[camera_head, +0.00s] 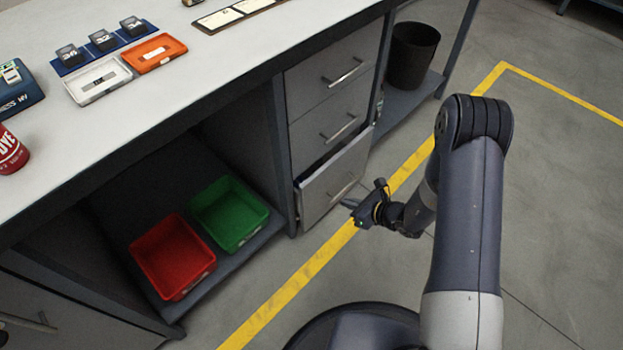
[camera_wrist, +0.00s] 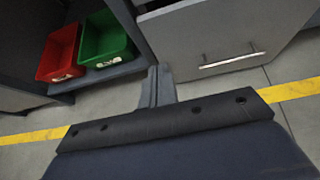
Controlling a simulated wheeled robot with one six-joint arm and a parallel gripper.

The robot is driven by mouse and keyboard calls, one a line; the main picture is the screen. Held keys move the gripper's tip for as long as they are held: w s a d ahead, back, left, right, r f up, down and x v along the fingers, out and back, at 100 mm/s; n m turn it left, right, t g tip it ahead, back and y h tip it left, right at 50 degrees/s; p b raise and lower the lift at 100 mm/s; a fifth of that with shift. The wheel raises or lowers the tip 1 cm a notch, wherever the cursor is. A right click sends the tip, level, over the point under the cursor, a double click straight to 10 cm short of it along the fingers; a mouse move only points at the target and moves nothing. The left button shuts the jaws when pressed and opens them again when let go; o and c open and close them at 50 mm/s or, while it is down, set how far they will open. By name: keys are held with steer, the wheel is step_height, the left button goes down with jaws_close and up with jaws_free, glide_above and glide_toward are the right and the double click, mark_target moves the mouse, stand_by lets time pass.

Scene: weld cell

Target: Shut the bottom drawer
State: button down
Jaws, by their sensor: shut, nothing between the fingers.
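The bottom drawer (camera_head: 334,180) is the lowest of three grey drawers under the workbench. It stands partly open, and a narrow dark gap shows behind its front's top edge. Its bar handle (camera_head: 343,192) is on the front. In the wrist view the drawer front (camera_wrist: 215,45) fills the upper right, with the handle (camera_wrist: 232,60) in plain sight. My gripper (camera_head: 347,204) is in front of the drawer, low and near its handle. The fingers (camera_wrist: 160,86) are together and empty. I cannot tell whether they touch the drawer front.
Two shut drawers (camera_head: 328,76) are above. A red bin (camera_head: 172,256) and a green bin (camera_head: 230,213) sit on the low shelf to the left. A black waste bin (camera_head: 411,56) stands behind the drawers. Open floor with a yellow line (camera_head: 290,287) lies in front.

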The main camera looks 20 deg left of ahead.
steer(key=b, duration=0.3)
glide_toward(307, 180)
steer(key=shift+t, duration=0.3)
steer(key=a+f, duration=0.1)
steer(key=f, duration=0.3)
steer(key=a+f, duration=0.1)
steer(key=f, duration=0.1)
steer(key=shift+w+a, duration=0.25)
steer(key=shift+a, duration=0.05)
steer(key=shift+w+a+r, duration=0.15)
steer(key=shift+w+a, duration=0.15)
steer(key=shift+a, duration=0.35)
steer(key=a+b, duration=0.1)
steer(key=a, duration=0.1)
steer(key=w+a+b, duration=0.1)
steer(key=shift+w+a+f, duration=0.2)
steer(key=shift+w+a, duration=0.05)
steer(key=shift+a, duration=0.15)
steer(key=shift+w+a+r+b, duration=0.2)
steer(key=shift+a+r+b, duration=0.1)
steer(key=shift+a+r, duration=0.05)
